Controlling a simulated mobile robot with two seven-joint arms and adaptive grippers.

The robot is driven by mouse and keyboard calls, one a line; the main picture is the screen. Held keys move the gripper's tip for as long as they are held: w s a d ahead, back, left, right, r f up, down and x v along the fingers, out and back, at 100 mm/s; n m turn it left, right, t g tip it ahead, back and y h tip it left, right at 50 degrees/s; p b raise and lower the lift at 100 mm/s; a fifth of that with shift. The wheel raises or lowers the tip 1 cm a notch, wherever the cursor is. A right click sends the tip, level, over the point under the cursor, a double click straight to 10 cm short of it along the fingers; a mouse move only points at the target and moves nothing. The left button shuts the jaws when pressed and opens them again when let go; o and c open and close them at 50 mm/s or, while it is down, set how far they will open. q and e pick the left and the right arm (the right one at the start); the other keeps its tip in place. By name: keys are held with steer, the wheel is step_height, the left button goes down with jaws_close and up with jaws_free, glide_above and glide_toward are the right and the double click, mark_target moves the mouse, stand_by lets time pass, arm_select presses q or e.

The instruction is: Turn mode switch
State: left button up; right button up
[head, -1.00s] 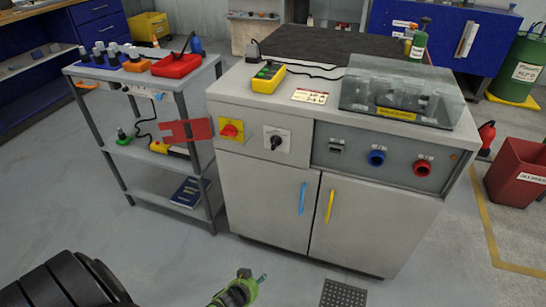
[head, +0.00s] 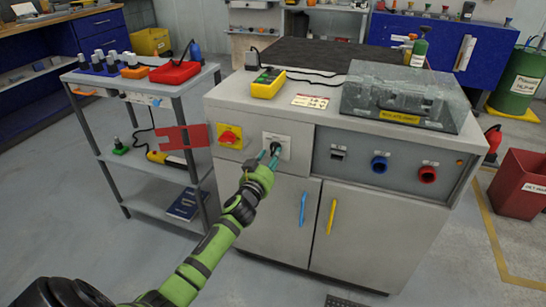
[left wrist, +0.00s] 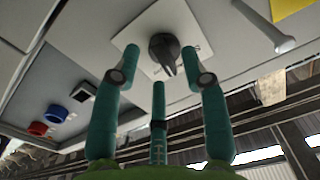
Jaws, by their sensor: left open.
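The mode switch is a black rotary knob on a pale square plate (head: 283,140) on the front of the grey cabinet. In the left wrist view the black knob (left wrist: 165,50) sits ahead of my fingers, its pointer toward the fingers. My left gripper (head: 270,157) has its teal fingertips right at the switch in the head view. In the left wrist view my left gripper (left wrist: 163,62) is open, one finger on each side of the knob, with a gap to it on both sides. Contact is not visible. My right gripper is not in view.
Left of the switch are a red rotary switch on a yellow plate (head: 230,137) and a red plate (head: 182,137) sticking out. Blue (head: 379,164) and red (head: 428,174) sockets are to the right. Cabinet doors with blue (head: 302,208) and yellow (head: 332,212) handles lie below.

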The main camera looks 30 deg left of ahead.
arm_select(q)
steer(key=shift+x, duration=1.1)
